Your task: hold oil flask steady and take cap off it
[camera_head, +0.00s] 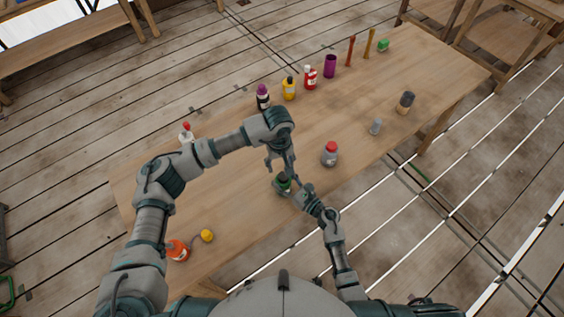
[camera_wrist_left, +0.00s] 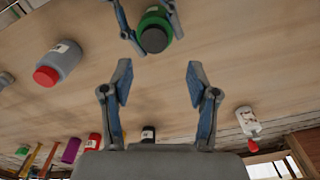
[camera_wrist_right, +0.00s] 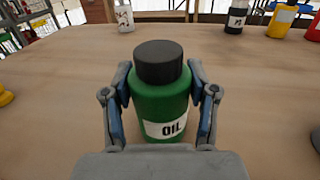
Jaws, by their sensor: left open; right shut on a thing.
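The oil flask (camera_wrist_right: 160,100) is a green bottle with a white OIL label, upright on the table in the right wrist view. Its black cap (camera_wrist_right: 158,63) sits on top. My right gripper (camera_wrist_right: 160,112) is shut around the flask's body, one finger on each side. In the left wrist view the flask (camera_wrist_left: 155,19) and its cap (camera_wrist_left: 153,40) show at the top, between the right gripper's fingers. My left gripper (camera_wrist_left: 158,75) is open and empty, with its fingertips pointing towards the flask. In the head view the flask (camera_head: 282,184) is partly hidden below my left gripper (camera_head: 281,165).
A grey bottle with a red cap (camera_head: 330,154) stands to the right of the flask on the wooden table (camera_head: 230,215). Several bottles, including a yellow one (camera_head: 289,88), line the far edge. An orange bottle (camera_head: 178,250) is near the front left.

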